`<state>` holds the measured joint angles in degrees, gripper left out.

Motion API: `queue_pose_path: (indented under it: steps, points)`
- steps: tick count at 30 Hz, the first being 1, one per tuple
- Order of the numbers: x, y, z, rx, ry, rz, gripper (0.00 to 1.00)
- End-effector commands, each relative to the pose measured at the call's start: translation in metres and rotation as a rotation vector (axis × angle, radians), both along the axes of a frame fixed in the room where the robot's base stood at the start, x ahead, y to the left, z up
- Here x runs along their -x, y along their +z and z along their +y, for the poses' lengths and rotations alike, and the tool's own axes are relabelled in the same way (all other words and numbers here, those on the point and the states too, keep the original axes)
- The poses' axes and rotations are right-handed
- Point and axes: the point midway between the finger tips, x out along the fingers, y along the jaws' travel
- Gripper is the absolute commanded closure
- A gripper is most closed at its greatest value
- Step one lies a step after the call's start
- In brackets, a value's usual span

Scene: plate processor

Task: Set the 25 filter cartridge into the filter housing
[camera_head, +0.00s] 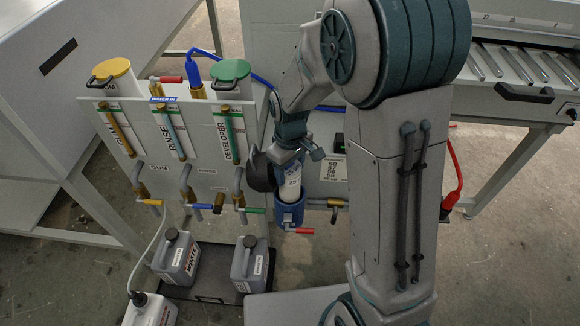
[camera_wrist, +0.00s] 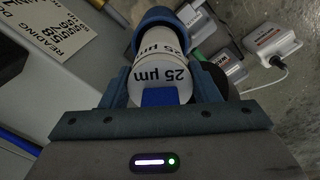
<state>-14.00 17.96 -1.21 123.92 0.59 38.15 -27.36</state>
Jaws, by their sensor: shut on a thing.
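The 25 filter cartridge (camera_head: 291,190) is a white cylinder, marked "25 µm" in the wrist view (camera_wrist: 163,78). My gripper (camera_head: 287,168) is shut on its upper end, with a finger on each side in the wrist view (camera_wrist: 165,92). The filter housing (camera_head: 291,215) is a blue open cup directly below the cartridge. Its blue rim (camera_wrist: 168,16) shows around the far end of the cartridge in the wrist view. The cartridge looks upright and its lower end is hidden by the rim; I cannot tell how deep it sits.
A red-handled valve (camera_head: 300,230) is under the housing. A panel (camera_head: 150,140) with tubes and bottles stands to the left. Grey jugs (camera_head: 181,258) (camera_head: 250,264) stand on a low tray. A printed card (camera_head: 333,167) is just right of the housing.

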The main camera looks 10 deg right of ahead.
Motion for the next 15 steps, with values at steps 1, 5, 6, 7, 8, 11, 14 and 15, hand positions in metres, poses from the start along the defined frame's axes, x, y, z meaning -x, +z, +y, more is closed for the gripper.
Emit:
queue_pose_path:
  steps: [1,5,6,7,8,11,14,15]
  points:
    - [-0.0001,-0.0013,0.0001,0.0,0.0,0.0,0.83]
    - [-0.0001,-0.0008,0.0001,-0.001,0.0,-0.001,0.83]
    - [-0.0001,-0.0007,0.0001,-0.001,0.0,-0.001,0.83]
    - [-0.0001,-0.0007,0.0001,-0.001,0.0,-0.001,0.83]
    - [-0.0001,-0.0007,0.0001,-0.001,0.0,-0.001,0.83]
    - [-0.0001,-0.0015,0.0001,-0.001,0.0,-0.001,0.83]
    - [-0.0001,-0.0041,0.0001,0.0,0.0,0.0,0.83]
    - [-0.0001,-0.0056,0.0001,0.0,0.0,0.0,0.83]
